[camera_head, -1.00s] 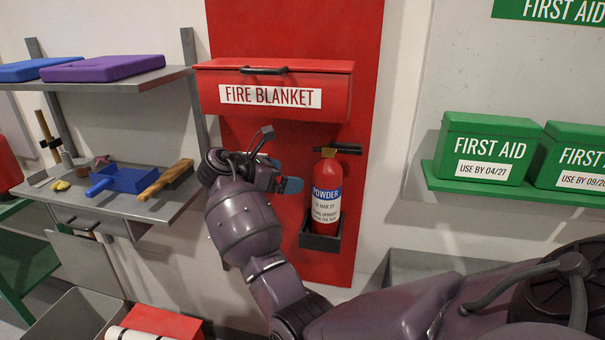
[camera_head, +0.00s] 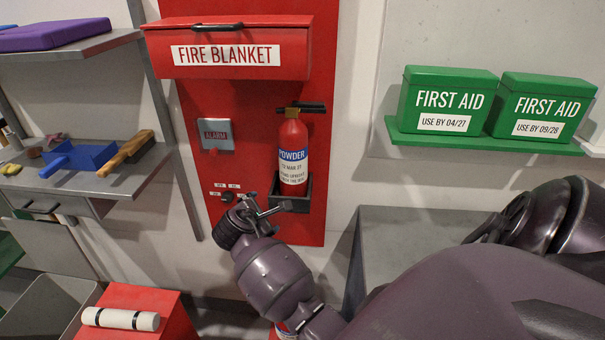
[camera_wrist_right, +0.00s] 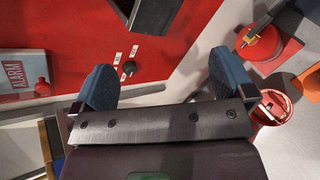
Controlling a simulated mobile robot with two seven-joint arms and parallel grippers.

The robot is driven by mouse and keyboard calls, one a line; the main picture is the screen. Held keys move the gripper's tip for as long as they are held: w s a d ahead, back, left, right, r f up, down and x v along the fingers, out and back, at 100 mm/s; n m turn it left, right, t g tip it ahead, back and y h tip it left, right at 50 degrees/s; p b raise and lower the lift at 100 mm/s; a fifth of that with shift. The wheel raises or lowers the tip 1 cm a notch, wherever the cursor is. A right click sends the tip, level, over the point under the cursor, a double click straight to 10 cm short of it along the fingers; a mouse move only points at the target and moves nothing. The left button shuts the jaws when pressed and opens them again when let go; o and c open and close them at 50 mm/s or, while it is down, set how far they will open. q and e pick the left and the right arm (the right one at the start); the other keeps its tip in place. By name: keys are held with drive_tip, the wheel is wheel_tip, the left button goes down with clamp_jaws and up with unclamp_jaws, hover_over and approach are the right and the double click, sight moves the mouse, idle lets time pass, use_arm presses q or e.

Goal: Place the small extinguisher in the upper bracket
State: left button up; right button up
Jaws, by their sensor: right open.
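The small red extinguisher (camera_head: 291,148) has a black handle and a POWDER label. It stands upright in the dark bracket (camera_head: 304,196) on the red wall panel. My right gripper (camera_head: 262,209) is just below and left of the bracket, apart from the extinguisher. In the right wrist view my right gripper (camera_wrist_right: 160,80) has its two blue-padded fingers wide apart, with nothing between them. A dark block, apparently the bracket (camera_wrist_right: 150,14), shows at the top of that view. My left gripper is not in view.
The fire blanket box (camera_head: 230,50) hangs above. The alarm plate (camera_head: 216,134) and small knobs are left of the bracket. A shelf with tools (camera_head: 95,190) is at left, first aid boxes (camera_head: 447,100) at right. Part of another red extinguisher (camera_head: 283,331) shows low behind my arm.

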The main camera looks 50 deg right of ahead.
drive_tip(key=s+a+f+m+t+y, duration=0.2)
drive_tip(key=s+a+f+m+y, duration=0.15)
drive_tip(key=s+f, duration=0.35)
drive_tip(key=s+a+f+m+t+y, duration=0.2)
drive_tip(key=s+f+m+y, duration=0.3)
drive_tip(key=s, duration=0.4)
drive_tip(key=s+a+m+t+y, duration=0.1)
drive_tip(key=s+a+m, duration=0.3)
drive_tip(key=s, duration=0.5)
drive_tip(key=shift+s+a+f+m+t, duration=0.15)
drive_tip(key=shift+a+f+m+t, duration=0.15)
drive_tip(key=shift+m, duration=0.25)
drive_tip(key=shift+y, duration=0.25)
drive_tip(key=shift+f+b, duration=0.15)
drive_tip(key=shift+b, duration=0.2)
